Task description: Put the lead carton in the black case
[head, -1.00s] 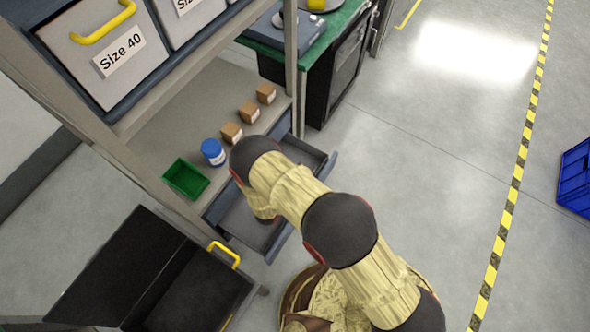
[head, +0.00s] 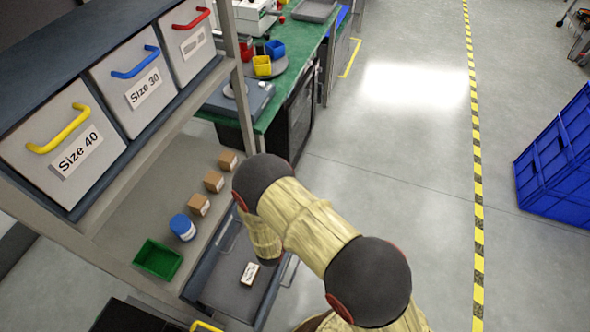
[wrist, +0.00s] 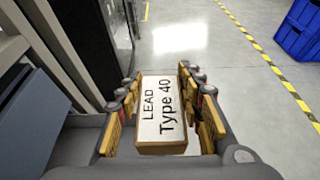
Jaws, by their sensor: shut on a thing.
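The lead carton (wrist: 163,112) is a small brown box with a white top label reading "LEAD Type 40". In the wrist view it sits between the pads of my gripper (wrist: 158,82), which is shut on it. In the head view my arm hides the gripper. A small white-labelled item (head: 250,273) shows below the arm's end, over or in an open drawer; I cannot tell whether it is the held carton. The black case (head: 130,318) is cut off at the bottom left of the head view, with its yellow handle (head: 205,327) just showing.
A shelf holds a green tray (head: 158,260), a blue-lidded jar (head: 182,227) and three brown cartons (head: 214,181). Labelled bins (head: 62,150) stand above it. The open drawer (head: 225,290) juts out below. A blue crate (head: 555,165) stands right; the floor between is clear.

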